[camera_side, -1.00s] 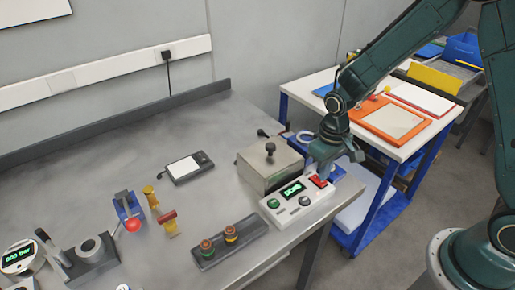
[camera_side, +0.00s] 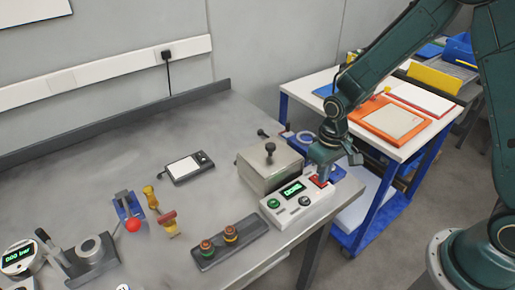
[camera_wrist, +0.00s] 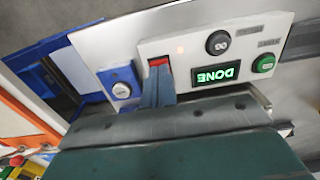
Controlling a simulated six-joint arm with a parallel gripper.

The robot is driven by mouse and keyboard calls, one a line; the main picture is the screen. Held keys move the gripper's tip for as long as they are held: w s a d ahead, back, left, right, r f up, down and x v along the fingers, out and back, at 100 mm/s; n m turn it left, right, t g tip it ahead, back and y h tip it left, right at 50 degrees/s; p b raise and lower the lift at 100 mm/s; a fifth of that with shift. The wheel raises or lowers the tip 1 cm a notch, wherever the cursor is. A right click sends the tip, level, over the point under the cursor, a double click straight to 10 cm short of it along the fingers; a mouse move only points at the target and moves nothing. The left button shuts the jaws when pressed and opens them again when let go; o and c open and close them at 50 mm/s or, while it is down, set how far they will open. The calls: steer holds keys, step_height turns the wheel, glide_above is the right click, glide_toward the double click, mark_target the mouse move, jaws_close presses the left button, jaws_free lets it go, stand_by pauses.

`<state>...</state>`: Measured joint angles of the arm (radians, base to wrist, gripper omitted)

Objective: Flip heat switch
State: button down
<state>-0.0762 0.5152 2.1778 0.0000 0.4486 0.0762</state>
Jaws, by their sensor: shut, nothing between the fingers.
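The red heat switch (camera_side: 319,181) is at the right end of the white control panel (camera_side: 300,198), beside a green display. It also shows in the wrist view (camera_wrist: 158,63), partly covered by my fingers. My gripper (camera_side: 321,175) points down at the switch with its fingers shut and empty. In the wrist view, the fingertips (camera_wrist: 158,72) are at the switch and appear to touch it. The wrist view's display (camera_wrist: 212,75) reads "DONE", upside down. A round green button (camera_wrist: 263,63) and a dark knob (camera_wrist: 218,42) are on the same panel.
A metal box with a black knob (camera_side: 270,167) stands right behind the panel. A dark tray with two buttons (camera_side: 230,243) lies to the left. A blue-framed side table (camera_side: 385,120) stands at right. The bench middle is mostly clear.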

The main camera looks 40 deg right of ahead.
steer(key=shift+f, duration=0.3)
stand_by(0.4)
steer(key=shift+r, duration=3.55)
steer(key=s+d+r+t, duration=0.2)
steer(key=s+r+t, duration=0.3)
steer(key=s+r, duration=1.3)
steer(key=shift+s+d+r+t, duration=0.2)
steer(key=shift+s+d+t, duration=0.1)
steer(key=shift+s+d, duration=0.15)
